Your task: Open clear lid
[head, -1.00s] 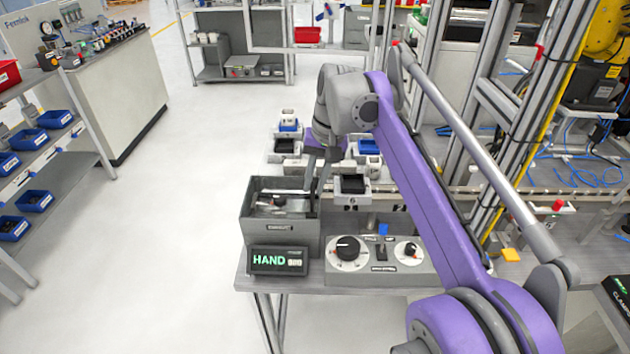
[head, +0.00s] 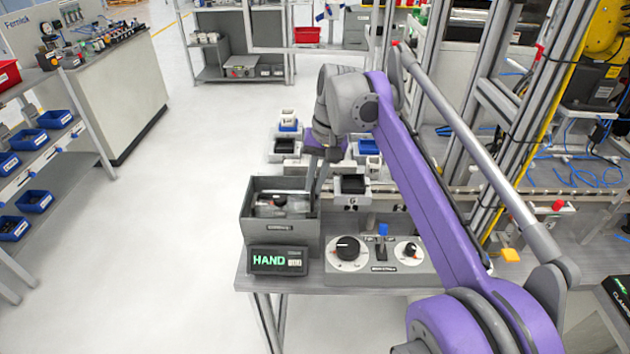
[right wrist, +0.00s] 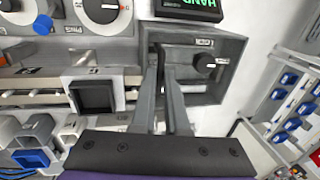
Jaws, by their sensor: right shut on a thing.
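An open-topped grey box (head: 249,222) stands on the bench at the left of the control panel. Through its top I see a pale, glassy patch and dark parts inside; the clear lid (head: 285,206) is hard to make out there. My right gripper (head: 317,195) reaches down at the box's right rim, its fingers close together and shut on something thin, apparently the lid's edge. In the right wrist view, the fingers (right wrist: 165,60) point at the grey box (right wrist: 232,58), beside a round dark knob inside. The fingers hide what they grip. My left gripper is not in view.
A HAND display (head: 278,260) sits in front of the box. The control panel (head: 400,272) with knobs and a blue-topped lever is at its right. Several carriers, one with a black tray (head: 352,184), stand behind. Open floor lies left.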

